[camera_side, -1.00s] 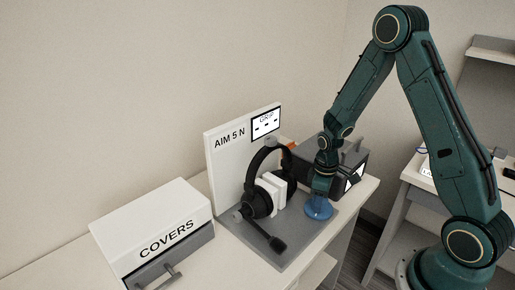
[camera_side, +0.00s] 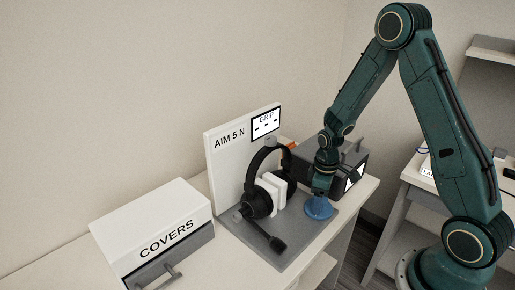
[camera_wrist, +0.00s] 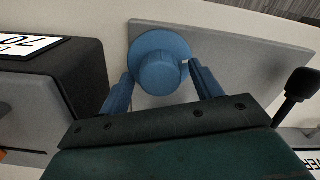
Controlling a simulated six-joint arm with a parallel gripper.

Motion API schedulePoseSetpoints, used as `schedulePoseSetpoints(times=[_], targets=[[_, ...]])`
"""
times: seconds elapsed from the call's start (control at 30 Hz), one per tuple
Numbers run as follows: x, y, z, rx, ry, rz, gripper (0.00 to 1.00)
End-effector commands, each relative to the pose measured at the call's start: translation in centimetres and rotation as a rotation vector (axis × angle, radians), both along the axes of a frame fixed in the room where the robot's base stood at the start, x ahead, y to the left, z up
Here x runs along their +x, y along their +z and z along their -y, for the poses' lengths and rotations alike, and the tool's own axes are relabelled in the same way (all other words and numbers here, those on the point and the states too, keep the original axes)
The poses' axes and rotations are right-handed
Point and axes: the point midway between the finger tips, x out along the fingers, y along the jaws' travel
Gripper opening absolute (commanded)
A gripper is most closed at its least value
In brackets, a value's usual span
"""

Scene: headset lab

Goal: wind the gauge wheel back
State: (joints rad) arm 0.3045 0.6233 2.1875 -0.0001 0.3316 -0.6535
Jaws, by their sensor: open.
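The gauge wheel is a blue round disc with a raised knob (camera_wrist: 162,62), on the grey plate in front of the headset; it also shows in the side view (camera_side: 318,208). A small pale mark sits on the knob's right side in the wrist view. My gripper (camera_wrist: 160,75) is open, with one blue finger on each side of the knob. In the side view my gripper (camera_side: 320,192) is just above the wheel, pointing down. I cannot tell whether the fingers touch it. The black headset (camera_side: 262,200) stands beside it with white pads between its ear cups.
A white board (camera_side: 228,160) reads "AIM 5 N" and carries a "GRIP" display (camera_side: 265,124) showing dashes. A dark box (camera_side: 343,163) stands close behind my gripper. The headset's microphone (camera_side: 276,243) reaches over the grey plate (camera_side: 297,250). A COVERS box (camera_side: 150,225) stands left.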

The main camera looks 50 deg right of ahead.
Motion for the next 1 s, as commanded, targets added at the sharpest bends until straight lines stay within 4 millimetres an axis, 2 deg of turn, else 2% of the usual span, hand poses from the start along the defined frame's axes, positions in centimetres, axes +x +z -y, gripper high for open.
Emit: schedulePoseSetpoints(times=[0.27,0.8,1.0], targets=[[0.1,2.6,0.0,-0.002,0.000,0.004,0.64],[0.1,10.1,0.0,-0.001,0.000,0.006,0.64],[0.1,12.3,0.0,-0.001,0.000,0.005,0.64]])
